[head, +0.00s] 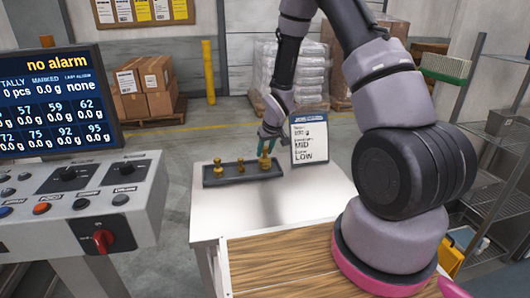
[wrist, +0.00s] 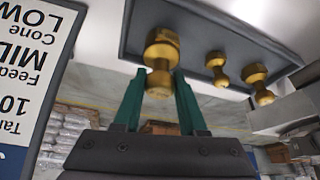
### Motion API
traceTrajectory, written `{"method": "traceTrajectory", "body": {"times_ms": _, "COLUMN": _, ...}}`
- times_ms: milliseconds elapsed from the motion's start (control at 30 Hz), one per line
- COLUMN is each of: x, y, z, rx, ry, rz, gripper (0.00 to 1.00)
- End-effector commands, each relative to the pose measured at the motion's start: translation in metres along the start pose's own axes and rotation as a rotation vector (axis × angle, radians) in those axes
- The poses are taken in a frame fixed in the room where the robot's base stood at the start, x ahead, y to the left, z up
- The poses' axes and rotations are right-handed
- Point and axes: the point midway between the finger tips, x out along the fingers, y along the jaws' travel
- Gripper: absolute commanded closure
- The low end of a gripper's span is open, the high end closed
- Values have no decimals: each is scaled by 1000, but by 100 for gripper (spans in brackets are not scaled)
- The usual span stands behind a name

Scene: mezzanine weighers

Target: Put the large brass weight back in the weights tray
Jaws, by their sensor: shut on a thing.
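The large brass weight (head: 264,163) is upright at the right end of the dark weights tray (head: 208,181). My gripper (head: 268,146) reaches down to it from behind, its teal fingers closed on the neck. In the wrist view, the large brass weight (wrist: 162,47) stands between the fingertips of my gripper (wrist: 160,80), over the end of the weights tray (wrist: 136,26). I cannot tell whether its base fully rests on the tray floor. Two smaller brass weights, one (head: 240,168) in the middle and one (head: 218,169) at the left, stand in the tray.
A white printed card (head: 309,140) stands close to the right of the tray. The white table (head: 275,205) is clear in front of the tray. A control console (head: 85,215) with a screen (head: 45,100) is at the left. Wire shelving (head: 500,155) is at the right.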

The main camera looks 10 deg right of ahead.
Motion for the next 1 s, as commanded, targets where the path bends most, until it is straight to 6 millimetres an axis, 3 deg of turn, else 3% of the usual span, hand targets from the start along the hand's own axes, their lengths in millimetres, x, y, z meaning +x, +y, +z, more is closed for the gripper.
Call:
{"method": "traceTrajectory", "body": {"times_ms": 400, "x": 8, "y": 0, "z": 3, "rx": 0, "ry": 2, "rz": 0, "gripper": 100}}
{"method": "traceTrajectory", "body": {"times_ms": 433, "x": 8, "y": 0, "z": 3, "rx": 1, "ry": 1, "rz": 0, "gripper": 48}}
{"method": "traceTrajectory", "body": {"times_ms": 500, "x": 7, "y": 0, "z": 3, "rx": 1, "ry": 1, "rz": 0, "gripper": 29}}
{"method": "traceTrajectory", "body": {"times_ms": 833, "x": 6, "y": 0, "z": 2, "rx": 1, "ry": 2, "rz": 0, "gripper": 29}}
{"method": "traceTrajectory", "body": {"times_ms": 1000, "x": -14, "y": 1, "z": 1, "rx": 2, "ry": 3, "rz": 1, "gripper": 29}}
